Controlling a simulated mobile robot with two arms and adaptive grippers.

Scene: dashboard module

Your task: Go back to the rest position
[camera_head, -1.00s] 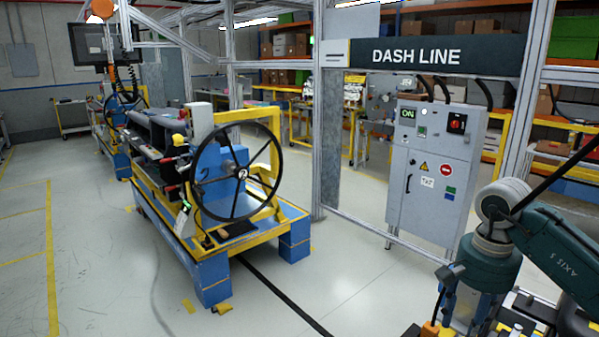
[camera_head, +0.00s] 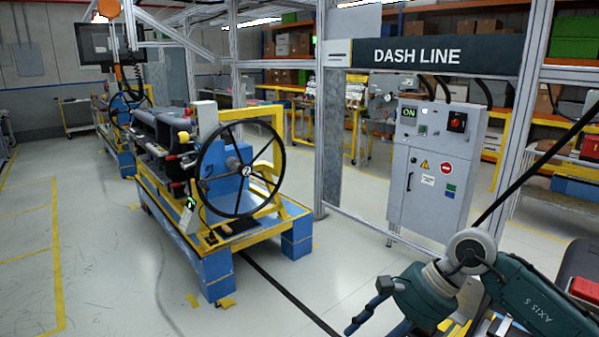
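My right arm comes in at the lower right, with a dark green link and a grey joint. Its end, the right gripper (camera_head: 367,308), is low in the picture, in front of the grey cabinet and above the floor. Dark blue parts show at its end, partly cut by the lower picture edge, and I cannot tell if the fingers are open or shut. I see nothing held in it. My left gripper is not in view.
A dashboard module (camera_head: 160,137) with a black steering wheel (camera_head: 240,212) stands on a blue and yellow cart (camera_head: 217,266) at left centre. A grey control cabinet (camera_head: 432,190) stands under the DASH LINE sign (camera_head: 437,56).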

